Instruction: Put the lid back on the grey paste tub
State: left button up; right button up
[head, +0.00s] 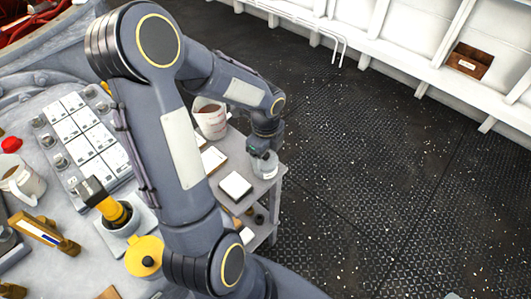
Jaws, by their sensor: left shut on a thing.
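A pale grey, partly see-through tub (265,167) stands near the right edge of a small grey side table. My left gripper (261,152) reaches down from above, right at the top of this tub. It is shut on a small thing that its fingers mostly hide. This looks like the lid, but its outline is not clear. I cannot tell whether the lid touches the tub's rim or is just above it. My right gripper is not in view.
Beside the tub are a white block (235,186) and a white measuring jug (210,121) with brown contents. A yellow round item (144,257), a yellow-and-black tool (105,203) and a white keypad panel (88,135) crowd the left bench. Open deck (380,190) lies to the right.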

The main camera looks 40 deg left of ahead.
pick_arm(q)
jog(key=o, duration=1.2)
jog(key=shift+r, duration=0.1)
jog(key=shift+r+p, duration=3.25)
jog(key=shift+r, duration=0.2)
grip_shut()
